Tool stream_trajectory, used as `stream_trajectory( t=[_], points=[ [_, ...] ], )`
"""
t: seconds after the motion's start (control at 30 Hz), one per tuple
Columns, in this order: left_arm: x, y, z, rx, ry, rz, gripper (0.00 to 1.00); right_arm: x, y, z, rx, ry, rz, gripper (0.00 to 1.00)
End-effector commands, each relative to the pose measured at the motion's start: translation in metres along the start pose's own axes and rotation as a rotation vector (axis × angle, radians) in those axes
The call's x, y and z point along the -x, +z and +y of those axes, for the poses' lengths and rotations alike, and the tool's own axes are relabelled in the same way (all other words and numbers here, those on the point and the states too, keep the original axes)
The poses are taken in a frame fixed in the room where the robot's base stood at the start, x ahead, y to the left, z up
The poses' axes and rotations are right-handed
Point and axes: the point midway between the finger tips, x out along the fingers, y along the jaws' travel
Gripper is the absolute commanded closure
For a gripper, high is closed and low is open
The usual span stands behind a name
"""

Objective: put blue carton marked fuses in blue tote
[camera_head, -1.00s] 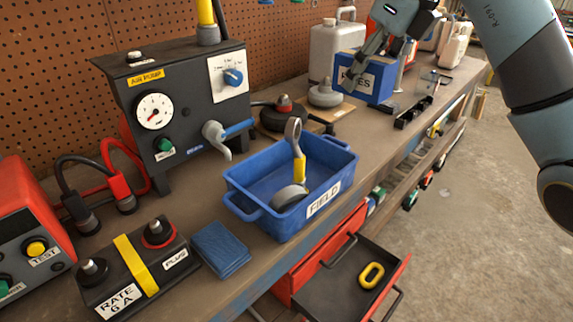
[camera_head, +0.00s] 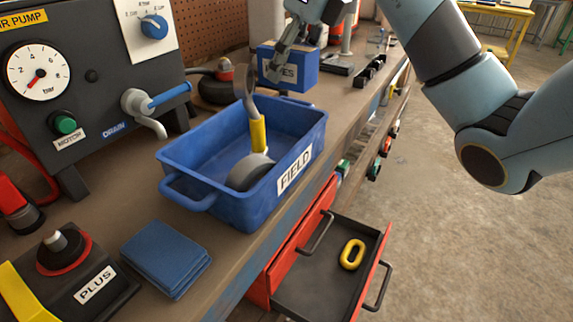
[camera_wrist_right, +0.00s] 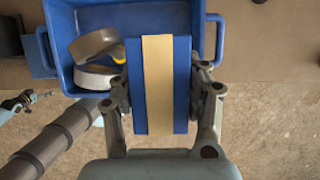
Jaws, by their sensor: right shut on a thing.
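The blue carton (camera_head: 305,68), its white label partly covered so that only the last letters show, is held in the air by my right gripper (camera_head: 283,62). In the head view it appears beyond the far end of the blue tote (camera_head: 240,212), which is marked FIELD. In the right wrist view the carton (camera_wrist_right: 184,90), with a tan stripe, is clamped between both fingers of the right gripper (camera_wrist_right: 158,90) and overlaps the tote (camera_wrist_right: 60,22) in the picture.
In the tote are a ring-ended tool with a yellow grip (camera_head: 258,134) and a grey round thing (camera_head: 248,172). A black pump (camera_head: 90,75), blue cloths (camera_head: 166,257) and a PLUS-marked block (camera_head: 75,265) stand nearby. An open drawer (camera_head: 318,285) holds a yellow link (camera_head: 352,254).

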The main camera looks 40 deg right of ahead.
Motion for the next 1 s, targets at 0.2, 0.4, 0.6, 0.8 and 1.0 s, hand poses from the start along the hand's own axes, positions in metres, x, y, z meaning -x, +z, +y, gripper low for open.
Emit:
stream_trajectory(
  t=[0.2,0.4,0.6,0.8,1.0],
  points=[
    [-0.009,0.002,0.002,0.000,0.001,-0.003,0.00,-0.060,-0.027,0.001,-0.003,0.004,0.007,0.86],
    [-0.010,0.002,0.002,0.000,0.001,-0.002,0.00,-0.094,-0.040,0.000,-0.002,0.001,0.003,0.86],
    [-0.011,0.002,0.002,0.000,0.001,-0.002,0.00,-0.113,-0.048,0.001,-0.001,0.003,0.005,0.86],
    [-0.013,0.003,0.002,0.000,0.001,-0.003,0.00,-0.138,-0.058,0.000,-0.001,0.001,0.003,0.86],
    [-0.012,0.003,0.002,0.000,0.001,-0.003,0.00,-0.139,-0.058,0.000,0.000,-0.001,0.001,0.86]
  ],
)
